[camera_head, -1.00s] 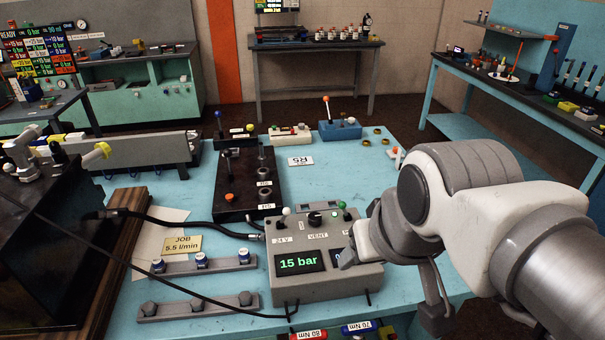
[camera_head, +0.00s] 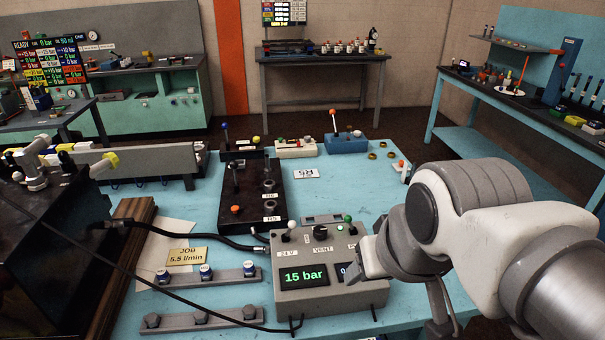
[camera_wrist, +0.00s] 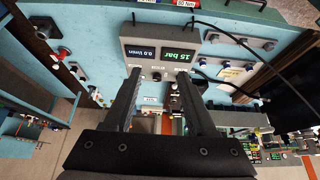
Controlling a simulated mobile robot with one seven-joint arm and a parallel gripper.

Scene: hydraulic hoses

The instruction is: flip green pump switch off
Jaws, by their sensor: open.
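The grey control box (camera_head: 325,285) stands on the blue bench, with a lit display (camera_head: 303,275) reading 15 bar. The green-tipped pump switch (camera_head: 348,219) rises from its top right, beside a dark VENT knob (camera_head: 320,232) and a white-tipped 24 V switch (camera_head: 291,226). My gripper (camera_head: 372,262) is at the box's right front, just right of and below the green switch in the picture, partly covering the right display. In the wrist view my open gripper (camera_wrist: 157,80) has both fingers spread and empty before the box (camera_wrist: 160,46). The green switch is not clear there.
A black hose runs into the box's left side. A black manifold block (camera_head: 250,200) with levers stands behind it. Clear blue bench top lies behind and right of the box.

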